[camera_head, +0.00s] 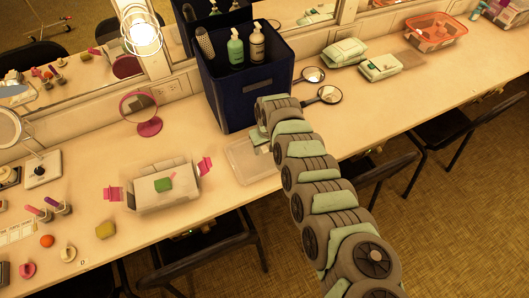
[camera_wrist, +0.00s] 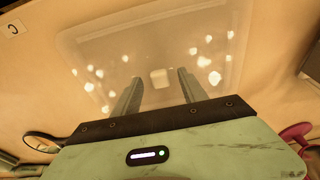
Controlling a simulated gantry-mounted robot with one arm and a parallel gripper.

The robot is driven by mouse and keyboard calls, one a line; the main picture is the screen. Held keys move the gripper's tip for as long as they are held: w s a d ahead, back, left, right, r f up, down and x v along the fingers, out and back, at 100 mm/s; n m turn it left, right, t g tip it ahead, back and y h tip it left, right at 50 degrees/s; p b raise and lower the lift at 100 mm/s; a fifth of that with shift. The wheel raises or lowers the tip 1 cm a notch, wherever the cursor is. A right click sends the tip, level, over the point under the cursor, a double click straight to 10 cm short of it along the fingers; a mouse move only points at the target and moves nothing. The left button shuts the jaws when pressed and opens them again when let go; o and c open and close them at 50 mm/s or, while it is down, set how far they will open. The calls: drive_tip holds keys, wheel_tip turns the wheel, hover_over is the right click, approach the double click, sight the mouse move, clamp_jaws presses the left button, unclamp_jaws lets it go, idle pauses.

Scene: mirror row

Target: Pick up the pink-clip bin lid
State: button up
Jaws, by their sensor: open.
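The pink-clip bin lid (camera_head: 240,165) is a clear, flat, rectangular sheet lying on the counter, right of the clear bin (camera_head: 150,202) with pink clips at both ends. In the wrist view the lid (camera_wrist: 95,45) fills the upper middle, with bright reflections and a small pale raised square at its centre. My gripper (camera_wrist: 160,77) is open, its two fingers over the lid on either side of that square. I cannot tell whether they touch it. In the head view my gripper (camera_head: 259,146) is over the lid's right part, mostly hidden by my arm.
A dark blue box (camera_head: 247,82) with pump bottles stands close behind the lid. A pink round mirror (camera_head: 146,113) is back left, and dark hand mirrors (camera_head: 328,95) lie right. Wipe packs (camera_head: 380,66) lie farther right. Chairs (camera_head: 205,250) stand along the counter's front edge.

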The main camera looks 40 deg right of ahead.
drive_tip(key=shift+c, duration=0.4)
clamp_jaws()
drive_tip(key=shift+r, duration=0.15)
